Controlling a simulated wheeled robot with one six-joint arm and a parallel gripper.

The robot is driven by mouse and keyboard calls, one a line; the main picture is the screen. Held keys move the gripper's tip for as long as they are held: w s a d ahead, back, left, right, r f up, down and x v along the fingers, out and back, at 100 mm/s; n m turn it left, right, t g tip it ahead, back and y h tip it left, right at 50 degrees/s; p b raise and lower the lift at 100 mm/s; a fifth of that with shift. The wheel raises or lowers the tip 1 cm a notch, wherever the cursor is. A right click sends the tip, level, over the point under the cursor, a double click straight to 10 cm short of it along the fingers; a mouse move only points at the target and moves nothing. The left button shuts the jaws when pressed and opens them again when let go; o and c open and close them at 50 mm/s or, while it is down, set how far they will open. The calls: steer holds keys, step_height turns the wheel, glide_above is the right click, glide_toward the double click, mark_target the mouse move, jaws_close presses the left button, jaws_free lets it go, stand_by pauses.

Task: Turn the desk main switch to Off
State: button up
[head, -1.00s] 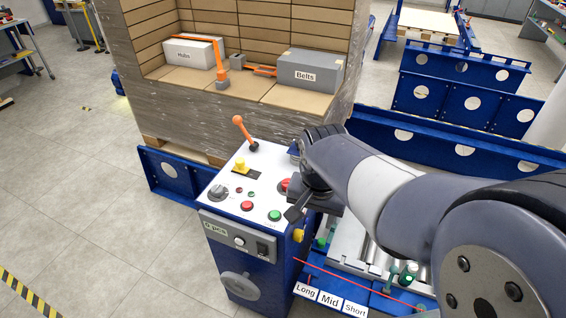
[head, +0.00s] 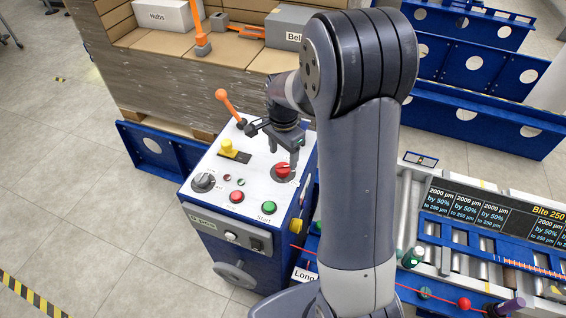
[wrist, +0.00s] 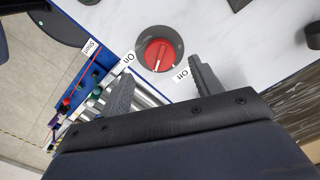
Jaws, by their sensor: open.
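The desk main switch is a red rotary knob (wrist: 158,52) on a dark round base, set in the desk's white top. In the wrist view, an On label (wrist: 128,59) sits to its lower left and an Off label (wrist: 182,74) to its lower right. The knob's ridge slants, with a pale mark near its lower end; I cannot tell for sure which label it points to. In the head view the knob (head: 284,170) sits just below my gripper (head: 283,152). My gripper (wrist: 160,86) is open, its fingers apart and empty, near the switch without visibly gripping it.
The desk top also carries an orange lever (head: 230,106), a yellow control (head: 228,148), a black dial (head: 203,182), a red button (head: 237,196) and a green Start button (head: 269,207). A wrapped pallet stack stands behind. A roller conveyor lies to the right.

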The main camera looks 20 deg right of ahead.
mark_target(283, 166)
steer(key=shift+f, duration=2.55)
steer(key=c, duration=1)
steer(key=shift+n, duration=0.3)
steer(key=n+b, duration=0.1)
steer(key=n, duration=0.4)
steer(key=n+b, duration=0.1)
steer(key=n, duration=0.5)
steer(key=shift+a, duration=0.1)
steer(key=shift+n, duration=0.3)
